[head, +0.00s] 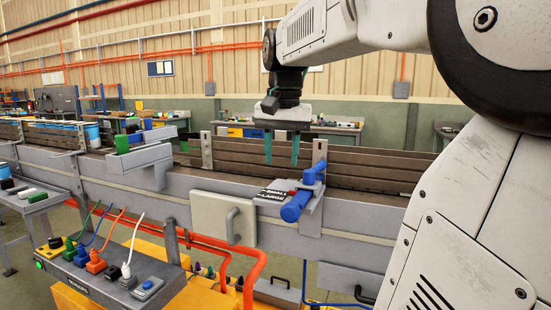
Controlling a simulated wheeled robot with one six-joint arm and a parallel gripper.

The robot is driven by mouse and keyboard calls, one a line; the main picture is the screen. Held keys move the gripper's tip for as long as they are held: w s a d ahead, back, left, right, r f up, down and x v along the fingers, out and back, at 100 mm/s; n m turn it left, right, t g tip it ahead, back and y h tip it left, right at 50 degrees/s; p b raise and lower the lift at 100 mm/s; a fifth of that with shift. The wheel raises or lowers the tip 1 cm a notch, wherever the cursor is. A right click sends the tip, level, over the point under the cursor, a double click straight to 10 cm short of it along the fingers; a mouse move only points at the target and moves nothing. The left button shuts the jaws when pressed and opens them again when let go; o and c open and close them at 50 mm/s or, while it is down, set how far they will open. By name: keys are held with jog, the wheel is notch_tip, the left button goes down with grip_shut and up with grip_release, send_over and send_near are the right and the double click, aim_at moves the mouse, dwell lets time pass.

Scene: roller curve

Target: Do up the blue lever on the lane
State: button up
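The blue lever (301,197) sits on a grey bracket at the front side of the lane (375,213). Its thick blue handle slants down to the left, and its upper end sits against an upright grey post. A dark label plate (272,193) with white lettering and a small red part is just left of it. My gripper (282,162) hangs above the lane, up and left of the lever, pointing down. Its two teal fingers are apart with nothing seen between them. It does not appear to touch the lever.
A grey panel with a handle (223,218) is left of the lever. A grey side tray (142,166) juts from the lane, with green and blue items nearby. Below are a box with coloured plugs (113,262) and orange pipes (254,274). A side table (30,201) is at far left.

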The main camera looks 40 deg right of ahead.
aim_at(318, 164)
jog(key=d+r+m, duration=0.1)
jog(key=d, duration=0.3)
jog(key=d+r+m, duration=0.1)
jog(key=d+m, duration=0.1)
jog(key=d, duration=0.2)
jog(key=s+d+r+m+g, duration=0.1)
jog(key=d+r, duration=0.1)
jog(key=d, duration=0.2)
jog(key=shift+s+m+y, duration=0.1)
jog(key=shift+m+y, duration=0.2)
jog(key=shift+m, duration=0.1)
jog(key=shift+d+f, duration=0.1)
jog(key=shift+f, duration=0.1)
notch_tip(318, 164, down, 7)
jog(key=shift+f, duration=0.1)
jog(key=shift+c, duration=0.3)
grip_shut()
